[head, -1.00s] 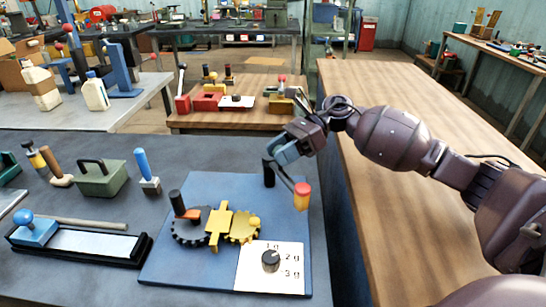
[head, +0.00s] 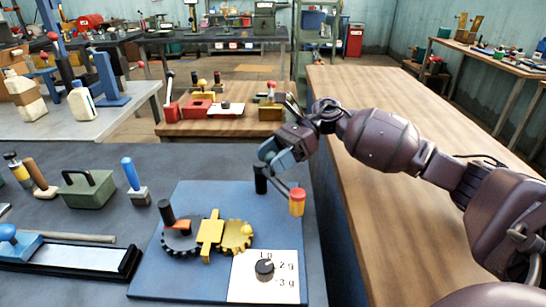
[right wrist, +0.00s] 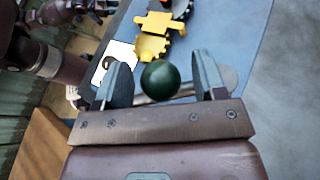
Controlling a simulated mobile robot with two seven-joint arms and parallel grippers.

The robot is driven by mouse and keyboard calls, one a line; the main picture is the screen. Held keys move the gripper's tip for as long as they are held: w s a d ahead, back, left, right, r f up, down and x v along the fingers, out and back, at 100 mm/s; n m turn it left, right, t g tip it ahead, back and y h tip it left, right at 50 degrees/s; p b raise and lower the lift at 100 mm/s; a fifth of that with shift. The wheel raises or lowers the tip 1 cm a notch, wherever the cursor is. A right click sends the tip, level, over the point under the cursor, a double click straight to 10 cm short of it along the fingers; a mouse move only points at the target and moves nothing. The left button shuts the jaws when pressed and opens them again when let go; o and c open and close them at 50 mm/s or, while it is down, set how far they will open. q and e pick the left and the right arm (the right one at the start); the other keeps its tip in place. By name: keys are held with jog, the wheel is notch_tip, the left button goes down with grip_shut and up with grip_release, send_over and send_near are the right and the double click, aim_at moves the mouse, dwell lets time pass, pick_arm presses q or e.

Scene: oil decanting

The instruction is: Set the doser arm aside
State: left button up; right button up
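The blue board (head: 190,275) on the grey bench carries a black post (head: 261,180). A grey bar, which looks like the doser arm (head: 281,188), runs from beside this post toward a red and yellow knob (head: 297,202). My right gripper (head: 272,158) is just above the black post. In the right wrist view, my right gripper (right wrist: 163,72) is open. A dark round top (right wrist: 161,80), probably of the post, lies between its fingers with gaps on both sides. The grey bar (right wrist: 185,90) shows behind it. My left gripper is not in view.
The board also holds a dark gear (head: 180,238), a yellow gear (head: 237,237), and a white dial plate (head: 245,285). A green box (head: 87,189) and a blue-handled tool (head: 131,175) stand left. A wooden bench (head: 345,100) at right has a bare top.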

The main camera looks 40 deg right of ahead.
jog(key=shift+d, duration=0.15)
jog(key=v, duration=1)
jog(key=shift+d+r, duration=0.2)
